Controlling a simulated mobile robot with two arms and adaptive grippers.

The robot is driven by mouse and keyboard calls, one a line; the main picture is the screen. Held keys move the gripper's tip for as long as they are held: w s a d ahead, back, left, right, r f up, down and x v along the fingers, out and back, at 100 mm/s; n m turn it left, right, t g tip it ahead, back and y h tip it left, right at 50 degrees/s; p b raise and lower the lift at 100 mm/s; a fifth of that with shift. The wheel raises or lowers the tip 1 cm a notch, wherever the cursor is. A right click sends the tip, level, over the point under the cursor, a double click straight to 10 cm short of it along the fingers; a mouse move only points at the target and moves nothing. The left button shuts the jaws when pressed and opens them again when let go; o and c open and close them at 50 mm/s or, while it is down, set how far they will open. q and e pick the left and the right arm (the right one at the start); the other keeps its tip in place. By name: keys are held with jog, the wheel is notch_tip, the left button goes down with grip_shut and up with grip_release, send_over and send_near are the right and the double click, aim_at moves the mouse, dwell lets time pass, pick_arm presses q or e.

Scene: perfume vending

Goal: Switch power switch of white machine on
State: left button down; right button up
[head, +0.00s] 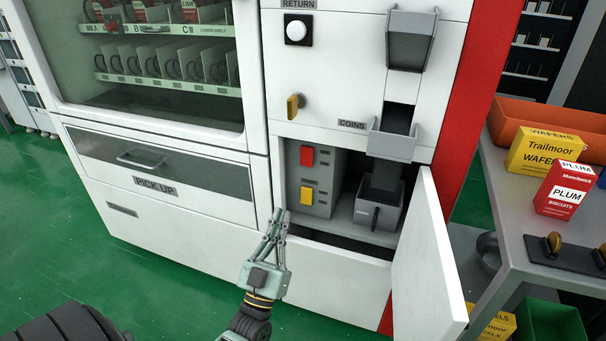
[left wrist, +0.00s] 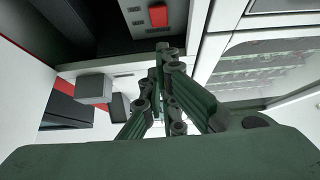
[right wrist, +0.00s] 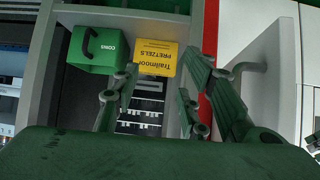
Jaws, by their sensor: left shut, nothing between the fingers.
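The white machine (head: 335,268) stands in front of me with its lower right compartment open. Inside is a grey panel (head: 325,172) with a red switch (head: 307,156) above a yellow switch (head: 305,195); their labels are too small to read. My left gripper (head: 278,214) is shut and empty, just in front of the compartment's left edge, below and left of the yellow switch. In the left wrist view the red switch (left wrist: 158,16) shows beyond the closed fingertips (left wrist: 163,52). The yellow switch is not visible there. My right gripper (right wrist: 160,78) is open and empty, outside the head view.
The compartment door (head: 425,265) swings out on the right. A grey coin box (head: 375,212) sits inside, right of the panel. A grey cart (head: 515,207) carries a yellow wafer box (head: 541,150), a red biscuit box (head: 563,190) and an orange bin (head: 510,118).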

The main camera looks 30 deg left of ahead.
aim_at(307, 156)
pick_arm(q)
jog(key=shift+w, duration=0.1)
jog(key=w+f+b+x, duration=0.1)
jog(key=f+b+x, duration=0.1)
jog(key=x, duration=1)
jog(key=shift+w+a, duration=0.25)
jog(key=shift+w, duration=0.35)
pick_arm(e)
jog(key=w+a+r+t+y, duration=0.1)
jog(key=w+a+r+t, duration=0.1)
jog(key=w+r+t, duration=0.3)
jog(key=shift+a+r+y, duration=0.3)
jog(key=shift+r, duration=1.55)
jog(key=shift+t, duration=0.3)
pick_arm(q)
jog(key=b, duration=0.2)
jog(key=shift+w+a+f+t+b, duration=0.1)
jog(key=shift+w+f+t+b, duration=0.05)
jog(key=shift+w+t+b, duration=0.2)
pick_arm(e)
notch_tip(307, 156, up, 13)
jog(key=s+a+t+y, duration=0.1)
jog(key=t+y, duration=0.1)
jog(key=t, duration=0.5)
jog(key=shift+s+a+f+n+y, duration=0.15)
jog(key=shift+s+n+y, duration=0.15)
jog(key=shift+s, duration=0.05)
